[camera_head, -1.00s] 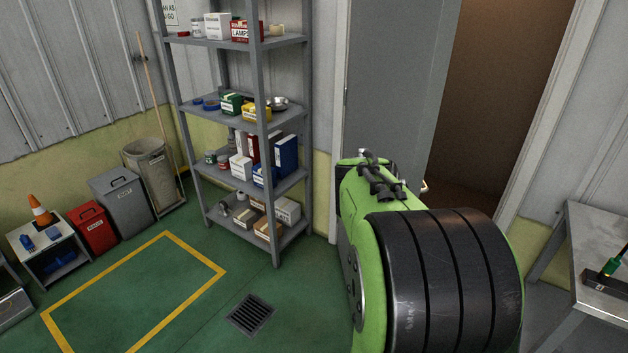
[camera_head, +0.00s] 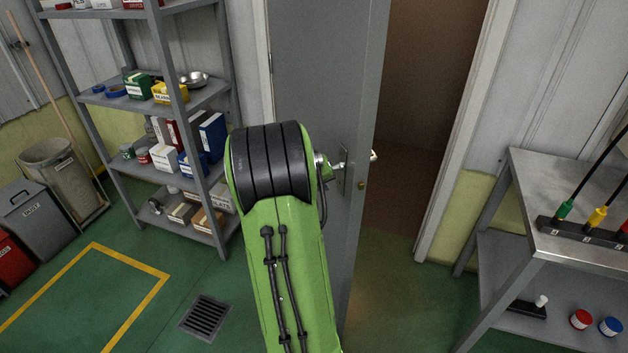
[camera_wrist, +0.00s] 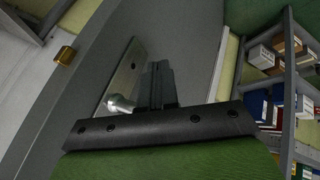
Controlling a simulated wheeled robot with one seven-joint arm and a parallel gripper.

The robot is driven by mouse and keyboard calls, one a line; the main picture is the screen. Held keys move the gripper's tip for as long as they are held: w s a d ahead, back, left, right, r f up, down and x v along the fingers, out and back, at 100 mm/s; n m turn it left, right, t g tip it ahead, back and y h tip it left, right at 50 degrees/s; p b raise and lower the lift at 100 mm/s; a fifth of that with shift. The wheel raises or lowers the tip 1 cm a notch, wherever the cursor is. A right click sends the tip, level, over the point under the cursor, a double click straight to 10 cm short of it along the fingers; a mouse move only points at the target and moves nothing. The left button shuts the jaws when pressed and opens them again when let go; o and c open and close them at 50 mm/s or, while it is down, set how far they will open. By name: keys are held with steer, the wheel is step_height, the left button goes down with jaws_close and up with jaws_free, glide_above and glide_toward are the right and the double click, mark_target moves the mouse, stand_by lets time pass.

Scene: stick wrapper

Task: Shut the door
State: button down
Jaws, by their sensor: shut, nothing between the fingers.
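The grey door (camera_head: 325,65) stands ajar, with a dark doorway (camera_head: 425,110) showing to its right. Its handle and metal plate (camera_head: 347,170) are near the door's free edge, just right of my green arm. In the wrist view the door (camera_wrist: 190,40) fills the middle, with the plate (camera_wrist: 128,72), the round handle base (camera_wrist: 120,104) and a brass latch (camera_wrist: 65,55) on its edge. My gripper (camera_wrist: 157,75) is shut and empty, pointing at the door just beside the handle. I cannot tell whether it touches. In the head view my arm hides it.
A grey shelf (camera_head: 205,95) with boxes stands left of the door. Bins (camera_head: 50,175) are at the far left. Green floor with a drain (camera_head: 205,317) is clear in front.

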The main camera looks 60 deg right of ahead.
steer(key=shift+s+d, duration=1.3)
steer(key=shift+d, duration=0.15)
steer(key=shift+s+r, duration=0.1)
